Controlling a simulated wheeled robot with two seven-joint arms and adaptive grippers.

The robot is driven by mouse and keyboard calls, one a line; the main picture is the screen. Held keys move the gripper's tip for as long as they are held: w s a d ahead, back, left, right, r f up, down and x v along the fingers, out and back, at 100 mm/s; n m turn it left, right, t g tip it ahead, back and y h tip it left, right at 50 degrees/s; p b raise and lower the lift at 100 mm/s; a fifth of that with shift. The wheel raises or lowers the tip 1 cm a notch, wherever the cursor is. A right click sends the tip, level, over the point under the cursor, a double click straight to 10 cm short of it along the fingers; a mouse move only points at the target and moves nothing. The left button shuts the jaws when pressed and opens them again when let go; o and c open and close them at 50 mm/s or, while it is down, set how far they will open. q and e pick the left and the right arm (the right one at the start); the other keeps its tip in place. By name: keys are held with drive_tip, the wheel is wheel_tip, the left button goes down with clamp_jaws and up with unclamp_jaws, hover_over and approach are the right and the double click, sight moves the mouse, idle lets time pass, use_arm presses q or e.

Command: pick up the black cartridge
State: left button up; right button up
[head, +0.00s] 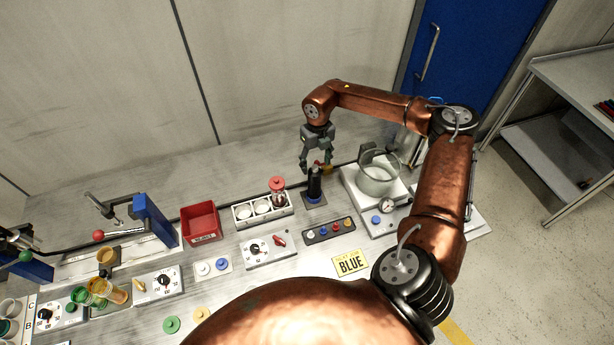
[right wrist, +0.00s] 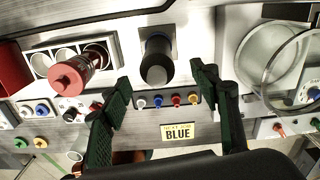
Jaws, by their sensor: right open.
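The black cartridge (head: 315,184) stands upright on a small dark square base (head: 313,199) at the back of the bench. In the right wrist view the black cartridge (right wrist: 157,62) shows between and beyond the two fingers, with a bluish band on it. My right gripper (head: 316,167) is open and empty, just above and behind the cartridge in the head view. In the right wrist view its green-padded fingers (right wrist: 160,80) are spread to either side, apart from the cartridge. My left gripper is not in view.
A white rack (head: 263,209) with a red-capped cartridge (head: 278,190) stands left of the cartridge. A clear pot (head: 377,179) stands to the right. A button strip (head: 329,230) and a yellow "BLUE" sign (head: 350,263) lie in front. A red bin (head: 201,222) is farther left.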

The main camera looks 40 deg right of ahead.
sight(315, 176)
drive_tip(key=shift+d+f, duration=0.1)
drive_tip(key=shift+f, duration=0.5)
drive_tip(key=f, duration=0.2)
drive_tip(key=f+p, duration=0.1)
drive_tip(key=f, duration=0.1)
drive_tip(key=f+p, duration=0.1)
drive_tip(key=f, duration=0.1)
drive_tip(key=shift+a, duration=0.35)
drive_tip(key=shift+f, duration=0.25)
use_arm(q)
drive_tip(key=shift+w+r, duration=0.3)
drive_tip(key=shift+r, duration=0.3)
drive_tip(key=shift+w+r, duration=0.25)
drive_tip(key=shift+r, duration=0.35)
use_arm(e)
drive_tip(key=shift+c, duration=0.4)
clamp_jaws()
